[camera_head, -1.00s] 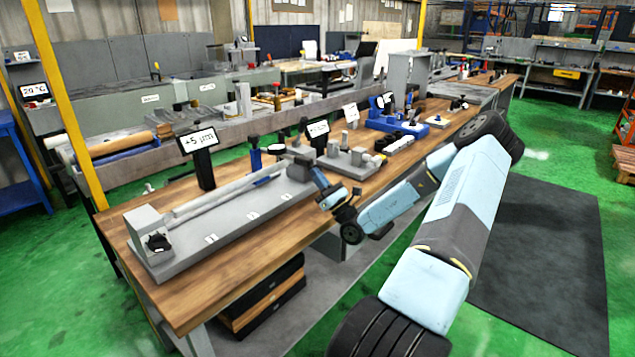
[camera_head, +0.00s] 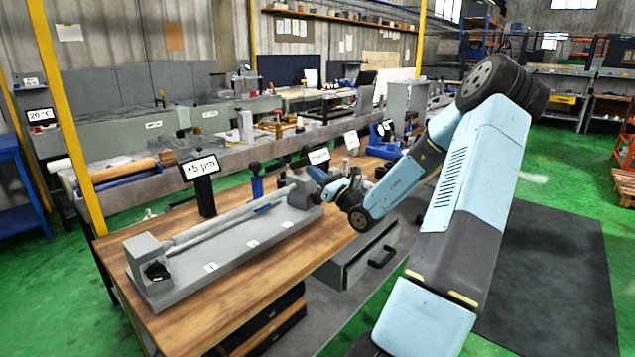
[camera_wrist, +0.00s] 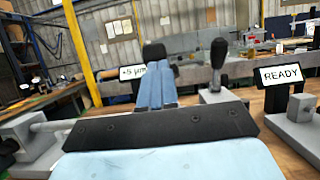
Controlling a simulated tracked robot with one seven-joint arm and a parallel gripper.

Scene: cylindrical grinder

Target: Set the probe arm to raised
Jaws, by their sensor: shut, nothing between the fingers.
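The grey grinder bed (camera_head: 225,250) lies along the workbench, with a long grey bar (camera_head: 215,226) above it and a grey end block at each end. A blue post (camera_head: 257,186) with a black top stands behind the bar. My gripper (camera_head: 318,176) is by the right end block (camera_head: 303,190), which it partly hides. In the wrist view, my gripper (camera_wrist: 154,52) looks shut and empty. An upright black-handled lever (camera_wrist: 218,66) on a grey base stands just right of the fingers, apart from them in the picture. I cannot tell which part is the probe arm.
A "+5 µm" sign (camera_head: 200,168) stands behind the bar. A "READY" sign (camera_wrist: 282,75) stands to the right in the wrist view. A grey drawer (camera_head: 362,255) with a black handle is under the bench edge. The wooden front strip (camera_head: 225,300) is clear.

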